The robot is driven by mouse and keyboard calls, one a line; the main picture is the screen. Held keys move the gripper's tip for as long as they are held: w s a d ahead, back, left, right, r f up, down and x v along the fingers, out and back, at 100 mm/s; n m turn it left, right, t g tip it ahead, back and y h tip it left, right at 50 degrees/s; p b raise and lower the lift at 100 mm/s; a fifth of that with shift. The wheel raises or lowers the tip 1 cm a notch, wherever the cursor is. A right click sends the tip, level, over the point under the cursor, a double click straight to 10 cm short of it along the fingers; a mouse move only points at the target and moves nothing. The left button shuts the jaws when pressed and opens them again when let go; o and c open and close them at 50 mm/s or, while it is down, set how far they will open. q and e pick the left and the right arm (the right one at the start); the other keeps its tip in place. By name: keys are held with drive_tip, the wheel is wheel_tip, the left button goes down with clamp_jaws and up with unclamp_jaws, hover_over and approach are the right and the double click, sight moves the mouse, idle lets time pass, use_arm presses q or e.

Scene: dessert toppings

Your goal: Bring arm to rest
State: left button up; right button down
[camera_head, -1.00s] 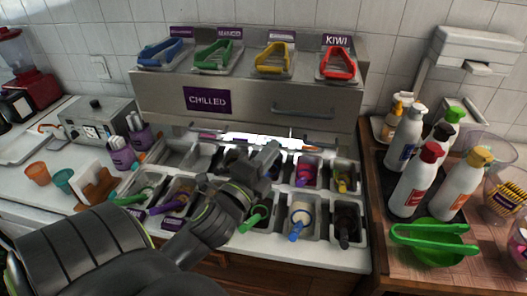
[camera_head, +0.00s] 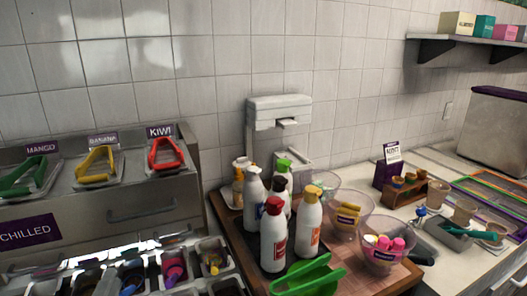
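The rest of the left arm is out of the picture. My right gripper is not in view.
The chilled unit (camera_head: 100,225) is at the left, with green tongs (camera_head: 30,176), yellow tongs (camera_head: 96,166) and red tongs (camera_head: 166,153) on top. A shelf (camera_head: 470,45) hangs at upper right.

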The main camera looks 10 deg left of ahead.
use_arm(q)
drive_tip(key=s+a+f+n+g, duration=0.1)
drive_tip(key=s+f+n+g, duration=0.15)
drive_tip(key=f, duration=0.25)
drive_tip(key=s+f+n+g+y, duration=0.1)
drive_tip(key=s+f+n+g, duration=0.15)
drive_tip(key=f+n, duration=0.2)
drive_tip(key=s+a+f+n+g, duration=0.1)
drive_tip(key=s+f+n+g, duration=0.15)
drive_tip(key=f, duration=0.25)
drive_tip(key=s+d+f+n+g+h, duration=0.3)
drive_tip(key=s+d+f+n+g, duration=0.2)
drive_tip(key=s+f+n+g, duration=0.4)
wheel_tip(320, 180, down, 26)
drive_tip(key=s+a+m, duration=0.1)
drive_tip(key=m, duration=0.1)
drive_tip(key=s+f+g, duration=0.1)
drive_tip(key=s+f, duration=1.3)
drive_tip(key=shift+s+d+f+h, duration=0.3)
drive_tip(key=shift+s+d+f, duration=0.05)
drive_tip(key=shift+s+d, duration=0.1)
